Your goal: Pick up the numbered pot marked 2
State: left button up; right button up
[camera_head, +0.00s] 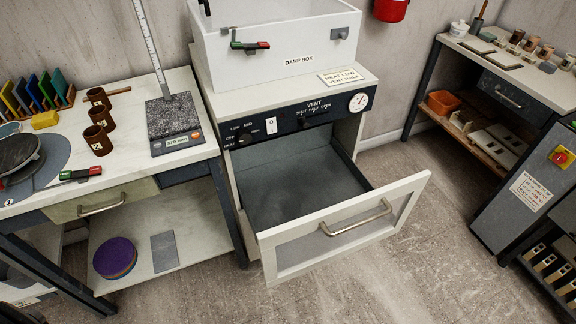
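Three small brown cylindrical pots stand upright in a row on the left worktable: a back pot (97,96), a middle pot (102,117) and a front pot (97,139). Each has a small pale number label on its side. The front label looks like a 2, but the digits are too small to be sure. None of the pots is held. Neither my left nor my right gripper can be made out in this view.
A scale (176,142) with a tall ruler stands right of the pots. A red-and-green item (81,173) lies in front of them. Coloured tiles (36,92) stand behind left. An open cabinet drawer (340,232) juts into the floor space. A shelf table (520,78) stands right.

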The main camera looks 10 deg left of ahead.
aim_at(95, 136)
jog(key=u, duration=1.65)
jog(key=i+j+z, duration=0.4)
